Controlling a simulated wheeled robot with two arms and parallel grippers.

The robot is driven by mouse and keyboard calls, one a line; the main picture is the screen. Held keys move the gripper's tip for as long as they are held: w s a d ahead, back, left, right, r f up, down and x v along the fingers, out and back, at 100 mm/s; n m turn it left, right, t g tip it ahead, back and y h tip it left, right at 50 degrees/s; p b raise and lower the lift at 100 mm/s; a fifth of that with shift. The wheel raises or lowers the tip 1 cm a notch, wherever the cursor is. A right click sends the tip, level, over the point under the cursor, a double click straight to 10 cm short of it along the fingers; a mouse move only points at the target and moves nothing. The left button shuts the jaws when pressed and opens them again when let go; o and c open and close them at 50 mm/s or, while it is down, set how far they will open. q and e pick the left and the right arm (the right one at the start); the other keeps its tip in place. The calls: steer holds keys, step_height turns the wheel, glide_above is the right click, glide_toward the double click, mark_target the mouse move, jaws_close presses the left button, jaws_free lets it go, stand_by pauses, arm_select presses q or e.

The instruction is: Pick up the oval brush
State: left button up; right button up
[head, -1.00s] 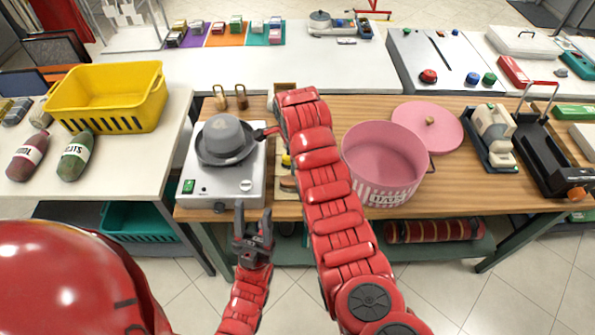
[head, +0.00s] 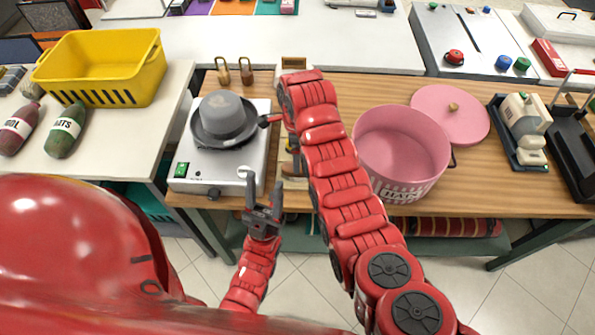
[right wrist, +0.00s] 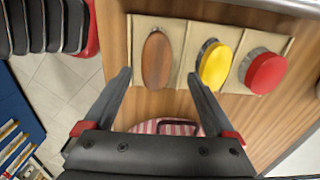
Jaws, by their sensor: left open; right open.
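The oval brush, a brown wooden oval (right wrist: 157,60), lies at the left end of a beige mat (right wrist: 176,26) on the wooden table in the right wrist view. On the same mat lie a yellow round-topped piece (right wrist: 216,65) and a red one (right wrist: 266,73). My right gripper (right wrist: 159,78) is open and empty, its two fingertips to either side of the brush in the picture; the height gap cannot be told. In the head view my right arm hides that gripper and most of the mat. My left gripper (head: 263,190) is open and empty at the table's front edge.
A hot plate (head: 184,185) with a grey hat on it stands left of my right arm. A pink pot (head: 402,150) and its pink lid (head: 452,112) are to the right. Two brass padlocks (head: 246,72) stand behind the hot plate. A yellow basket (head: 100,62) is far left.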

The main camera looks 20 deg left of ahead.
steer(key=shift+s+d+f, duration=0.1)
steer(key=shift+s+f, duration=0.05)
steer(key=shift+f, duration=0.3)
step_height(320, 180, down, 4)
steer(key=shift+s+d+r+p, duration=0.1)
steer(key=shift+r+p, duration=0.1)
steer(key=shift+p, duration=0.9)
steer(key=shift+f, duration=0.7)
steer(key=shift+c, duration=0.2)
jaws_close()
